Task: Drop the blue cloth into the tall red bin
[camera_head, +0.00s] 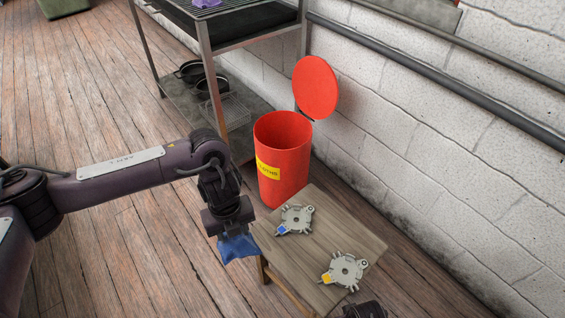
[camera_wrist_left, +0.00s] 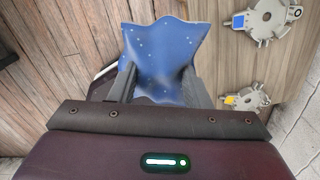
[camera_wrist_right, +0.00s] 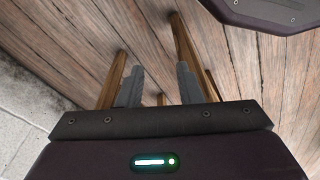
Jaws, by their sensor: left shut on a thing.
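The blue cloth (camera_head: 238,248) hangs from my left gripper (camera_head: 232,230), beside the left edge of the small wooden table. In the left wrist view the cloth (camera_wrist_left: 163,55) spreads between the fingers of my left gripper (camera_wrist_left: 160,85), which is shut on it. The tall red bin (camera_head: 284,160) stands behind the table, against the wall, with its round lid (camera_head: 316,87) raised and a yellow label on its side. The cloth is in front of the bin and to its left, apart from it. My right gripper (camera_wrist_right: 159,85) has its fingers apart with nothing between them.
The wooden table (camera_head: 290,262) holds two grey metal alternator parts, one with a blue patch (camera_head: 296,218), one with a yellow patch (camera_head: 344,270). A metal shelf rack (camera_head: 207,70) with dark pans stands left of the bin. Table legs (camera_wrist_right: 184,48) show near my right gripper.

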